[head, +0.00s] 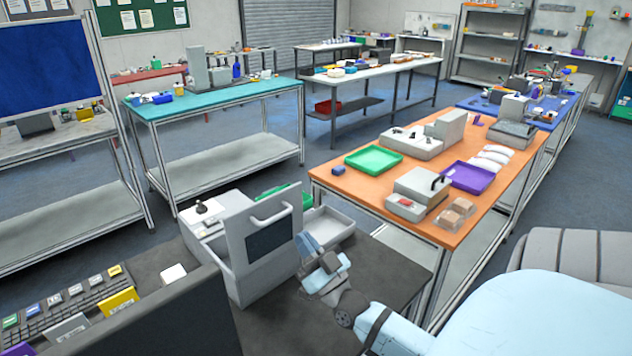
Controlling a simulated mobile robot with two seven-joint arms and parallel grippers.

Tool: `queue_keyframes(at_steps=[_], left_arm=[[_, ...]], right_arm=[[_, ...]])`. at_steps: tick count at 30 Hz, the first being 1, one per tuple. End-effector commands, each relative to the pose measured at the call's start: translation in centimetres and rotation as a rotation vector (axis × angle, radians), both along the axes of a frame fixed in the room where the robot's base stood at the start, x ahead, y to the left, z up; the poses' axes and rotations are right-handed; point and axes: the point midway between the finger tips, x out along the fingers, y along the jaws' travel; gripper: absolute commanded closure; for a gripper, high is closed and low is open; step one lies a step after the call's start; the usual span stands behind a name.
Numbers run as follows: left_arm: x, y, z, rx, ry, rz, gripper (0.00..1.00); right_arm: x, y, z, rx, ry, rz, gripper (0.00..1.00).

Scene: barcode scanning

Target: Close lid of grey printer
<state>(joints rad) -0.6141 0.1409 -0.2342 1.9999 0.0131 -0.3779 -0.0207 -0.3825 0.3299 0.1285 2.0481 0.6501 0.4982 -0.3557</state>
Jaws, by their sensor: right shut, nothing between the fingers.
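The grey printer (266,287) stands on a dark table in the foreground. Its lid (236,243) stands open and upright, with a pale handle near its top and a dark window in its face. My right gripper (309,246) is shut and empty, just right of the lid. I cannot tell whether it touches the lid. My left gripper is not in view.
A grey tray (333,229) lies behind my right gripper. A keyboard (75,300) and a dark monitor (185,325) fill the lower left. An orange-topped table (345,188) with trays and devices stands to the right. Dark table surface (395,268) is bare right of the gripper.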

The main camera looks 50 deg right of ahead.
Motion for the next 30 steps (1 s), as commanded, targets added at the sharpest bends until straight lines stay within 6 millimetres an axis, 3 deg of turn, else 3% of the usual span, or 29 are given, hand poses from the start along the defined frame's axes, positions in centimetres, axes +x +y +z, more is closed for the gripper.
queue_keyframes(at_steps=[4, 12, 30], left_arm=[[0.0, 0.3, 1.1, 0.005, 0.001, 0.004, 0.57], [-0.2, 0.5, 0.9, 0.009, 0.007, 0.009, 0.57], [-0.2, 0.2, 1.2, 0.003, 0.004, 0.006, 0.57]], right_arm=[[2.6, -0.3, 2.1, -0.001, -0.002, 0.001, 1.00], [5.8, -0.7, 0.8, -0.001, 0.002, 0.002, 1.00], [6.9, -0.8, 0.7, 0.000, 0.001, 0.001, 1.00]])
